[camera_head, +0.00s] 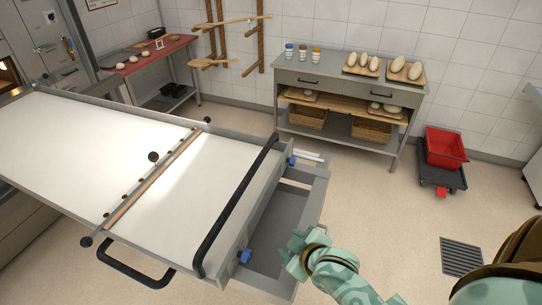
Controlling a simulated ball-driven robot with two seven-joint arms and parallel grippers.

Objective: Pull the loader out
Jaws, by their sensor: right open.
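The loader (60,135) is a long, flat white bed in a grey metal frame, reaching from the oven at the left toward the middle of the view. A crossbar (150,178) with dark knobs lies over its bed. A long black handle (236,205) runs along its near right end, and a second black handle (136,274) sticks out at the front side. My right gripper (296,247) is open and empty. It appears over the grey frame beyond the loader's end, to the right of the long handle and apart from it. My left gripper is out of view.
A steel worktable (350,88) with loaves and jars stands at the back wall. A red crate (445,147) sits on a dark dolly to its right. A red-topped table (150,60) stands at the back left. A floor drain (461,256) lies in clear floor at the right.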

